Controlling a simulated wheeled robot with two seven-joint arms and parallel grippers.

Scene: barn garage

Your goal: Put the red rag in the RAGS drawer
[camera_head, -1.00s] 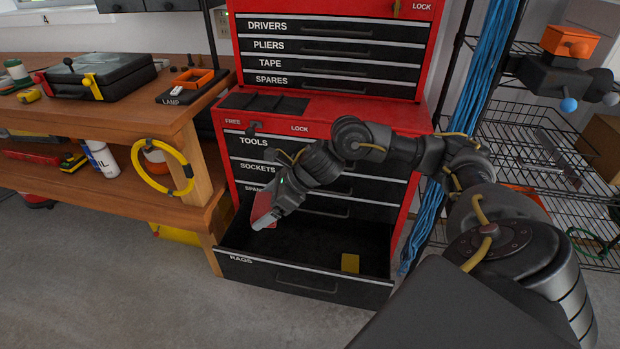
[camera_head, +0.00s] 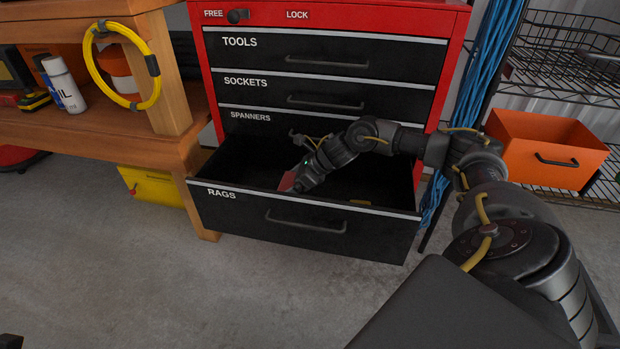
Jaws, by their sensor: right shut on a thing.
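The RAGS drawer (camera_head: 245,208) is the bottom drawer of the red tool chest and stands pulled open. My right gripper (camera_head: 293,185) reaches down into the drawer, near its left-middle part behind the front panel. It is shut on the red rag (camera_head: 287,181), of which only a small red part shows beside the fingers. The lower part of the rag and the fingertips are partly hidden by the drawer front. My left gripper is not in view.
The TOOLS (camera_head: 262,48), SOCKETS and SPANNERS drawers above are shut. A wooden workbench (camera_head: 130,138) stands left, with a yellow cable loop (camera_head: 152,88) on its leg. Blue cable (camera_head: 490,70) and an orange bin (camera_head: 545,150) are right. Floor in front is clear.

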